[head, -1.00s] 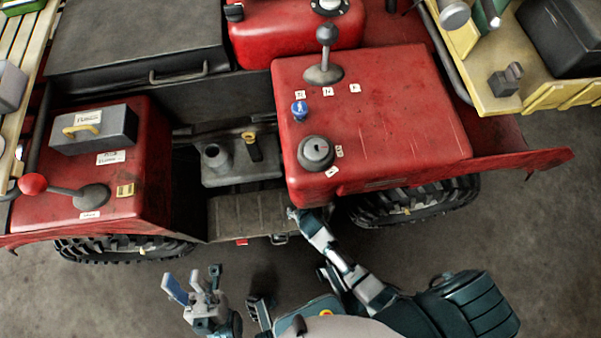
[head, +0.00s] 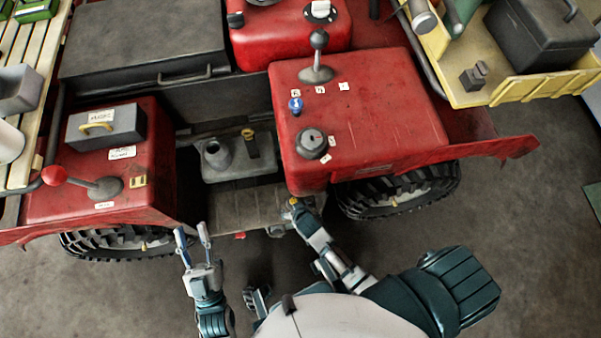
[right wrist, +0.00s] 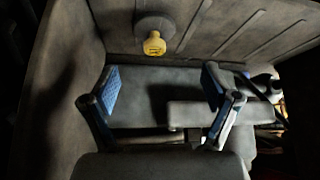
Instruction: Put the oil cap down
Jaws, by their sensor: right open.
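The oil cap (right wrist: 154,42), a grey disc with a yellow grip, rests on the grey ribbed footwell floor in the right wrist view. Its yellow part (head: 293,202) shows small in the head view, by my right gripper (head: 298,212). In the right wrist view my right gripper (right wrist: 162,92) is open, its two blue-padded fingers apart with nothing between them. The cap lies beyond the fingertips and appears clear of them. My left gripper (head: 192,236) is open and empty in front of the footwell. The grey filler neck (head: 216,153) stands on the engine behind.
A yellow-handled dipstick (head: 250,143) stands beside the filler neck. Red bodywork (head: 375,120) with a lever and knobs flanks the footwell (head: 240,207) on the right. A red fender with a grey box (head: 107,127) is on the left.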

